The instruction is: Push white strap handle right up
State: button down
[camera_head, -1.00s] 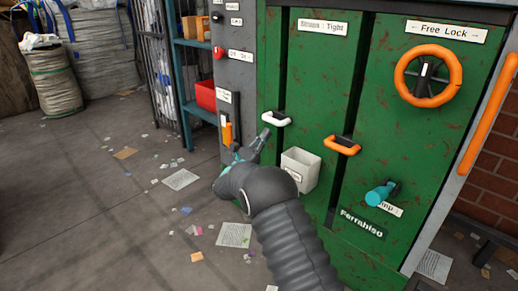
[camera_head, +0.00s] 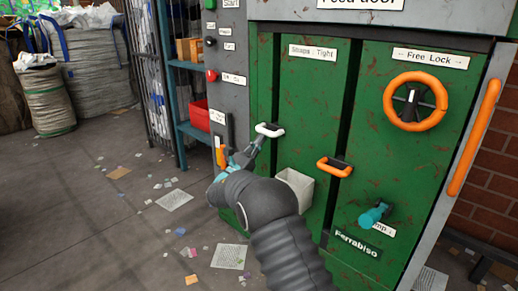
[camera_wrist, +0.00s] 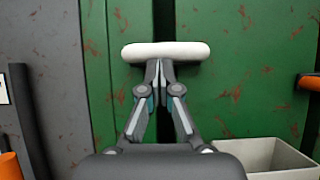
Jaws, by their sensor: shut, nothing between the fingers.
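The white strap handle (camera_head: 270,130) is mounted on the green machine front, at the left door panel. In the wrist view the white handle (camera_wrist: 166,52) lies level across the top, just beyond my fingertips. My gripper (camera_head: 259,139) is shut and empty, with its tips right at the handle's underside. In the wrist view my gripper (camera_wrist: 159,66) has both fingertips together, meeting the handle's lower edge near its middle. I cannot tell for sure whether they touch it.
A pale open bin (camera_head: 296,187) is fixed below and right of the handle. An orange handle (camera_head: 334,167), an orange wheel (camera_head: 415,101) and a teal knob (camera_head: 376,213) are further right. A grey control column (camera_head: 228,75) stands left. Paper scraps litter the floor.

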notch_tip(320, 180, up, 24)
jog(key=p, duration=0.9)
jog(key=shift+r, duration=0.25)
jog(key=shift+s+a, duration=0.1)
jog(key=s+a+f+b, duration=0.3)
jog(key=s+a+f, duration=0.2)
jog(key=f, duration=0.5)
jog(key=shift+s+a, duration=0.25)
jog(key=shift+s, duration=0.8)
